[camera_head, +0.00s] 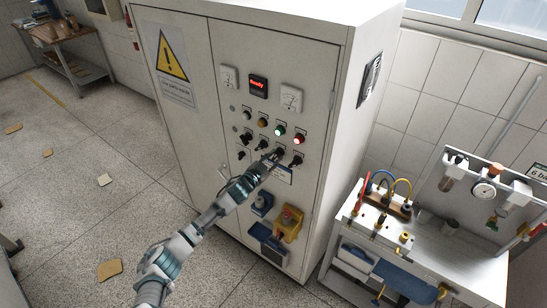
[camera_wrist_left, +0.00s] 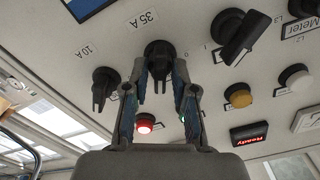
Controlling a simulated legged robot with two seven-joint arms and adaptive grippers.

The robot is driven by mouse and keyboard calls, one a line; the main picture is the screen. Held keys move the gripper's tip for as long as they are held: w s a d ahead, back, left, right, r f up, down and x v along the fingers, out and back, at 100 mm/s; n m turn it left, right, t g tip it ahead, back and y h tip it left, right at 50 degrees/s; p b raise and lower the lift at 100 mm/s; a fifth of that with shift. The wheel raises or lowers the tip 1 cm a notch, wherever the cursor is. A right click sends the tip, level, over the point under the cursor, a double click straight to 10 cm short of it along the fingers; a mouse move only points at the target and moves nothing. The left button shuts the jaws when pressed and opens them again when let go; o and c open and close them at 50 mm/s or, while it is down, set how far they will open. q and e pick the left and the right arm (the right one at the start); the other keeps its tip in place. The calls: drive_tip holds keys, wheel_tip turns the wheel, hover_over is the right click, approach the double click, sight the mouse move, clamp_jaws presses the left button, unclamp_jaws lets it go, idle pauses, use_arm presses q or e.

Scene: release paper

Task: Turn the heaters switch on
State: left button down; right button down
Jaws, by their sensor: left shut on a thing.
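The grey control cabinet (camera_head: 329,120) carries rows of black rotary switches, lamps and meters on its front. No label naming the heaters is readable. My left gripper (camera_head: 273,159) reaches a black knob in the lower part of the panel. In the left wrist view, the fingers of my left gripper (camera_wrist_left: 161,72) are closed around the sides of a black knob (camera_wrist_left: 158,52) near the label 35 A. The panel appears upside down there. A similar knob (camera_wrist_left: 104,84) near the label 10 A is beside it. My right gripper is not in view.
A larger black switch (camera_wrist_left: 240,38) near the Meter label is to the right in the wrist view. A red display (camera_head: 258,86) reads Ready. Yellow and blue sockets (camera_head: 288,222) sit below the arm. A workbench (camera_head: 440,255) stands right of the cabinet.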

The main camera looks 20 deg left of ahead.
use_arm(q)
drive_tip(key=shift+f+m, duration=0.3)
drive_tip(key=shift+m, duration=0.5)
drive_tip(key=shift+f+m, duration=0.25)
drive_tip(key=shift+m, duration=0.55)
drive_tip(key=shift+p, duration=0.3)
drive_tip(key=c, duration=1.2)
unclamp_jaws()
drive_tip(key=shift+w+a, duration=0.1)
drive_tip(key=shift+w, duration=0.05)
drive_tip(key=shift+r, duration=0.1)
